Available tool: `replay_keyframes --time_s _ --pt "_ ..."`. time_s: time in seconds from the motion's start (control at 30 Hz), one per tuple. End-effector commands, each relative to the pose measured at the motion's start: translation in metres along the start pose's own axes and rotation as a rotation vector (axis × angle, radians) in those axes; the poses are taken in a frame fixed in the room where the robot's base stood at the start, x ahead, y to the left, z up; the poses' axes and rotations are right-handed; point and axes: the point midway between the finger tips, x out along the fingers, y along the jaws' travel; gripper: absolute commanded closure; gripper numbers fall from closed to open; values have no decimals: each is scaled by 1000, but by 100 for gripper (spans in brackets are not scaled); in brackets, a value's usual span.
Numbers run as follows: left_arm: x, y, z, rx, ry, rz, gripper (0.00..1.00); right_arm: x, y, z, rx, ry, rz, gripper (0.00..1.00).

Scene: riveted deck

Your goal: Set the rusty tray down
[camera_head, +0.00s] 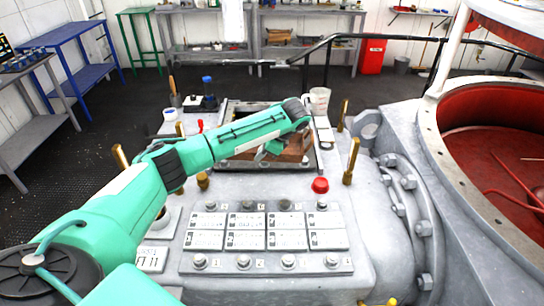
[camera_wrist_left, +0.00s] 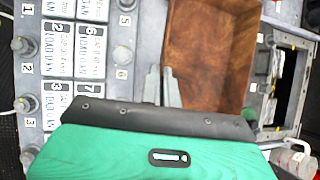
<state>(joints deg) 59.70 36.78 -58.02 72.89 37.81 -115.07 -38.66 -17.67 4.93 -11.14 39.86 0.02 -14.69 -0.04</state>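The rusty tray (camera_head: 296,149) is a brown, open box over the rectangular framed opening (camera_head: 222,163) in the grey deck, partly hidden by my left arm. In the left wrist view the tray (camera_wrist_left: 212,45) fills the upper middle, and its inside looks empty. My left gripper (camera_head: 264,151) is at the tray's near left side. In the wrist view its two thin grey fingers (camera_wrist_left: 165,78) are close together with the tray's wall between them. I cannot tell whether the tray's underside touches anything. My right gripper is not in view.
A red knob (camera_head: 320,185) and upright brass pegs (camera_head: 351,162) stand close to the opening. Labelled plates (camera_head: 246,230) with bolts lie in front. A white mug (camera_head: 319,99) stands behind. A large red-lined round opening (camera_head: 500,140) is at the right.

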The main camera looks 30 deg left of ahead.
Motion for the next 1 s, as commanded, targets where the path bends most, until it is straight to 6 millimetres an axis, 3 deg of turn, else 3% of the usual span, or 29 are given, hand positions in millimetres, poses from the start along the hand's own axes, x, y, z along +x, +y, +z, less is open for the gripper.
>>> replay_keyframes --time_s 0.2,0.53,0.77,1.0 --pt "-8 -1 5 0 0 0 100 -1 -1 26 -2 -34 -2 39" --pt "-28 17 -16 -59 -10 31 100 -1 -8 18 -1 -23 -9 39" --pt "-53 63 -46 -193 -32 114 100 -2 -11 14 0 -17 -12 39" --pt "-68 126 -64 -366 -63 227 100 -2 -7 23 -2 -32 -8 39"
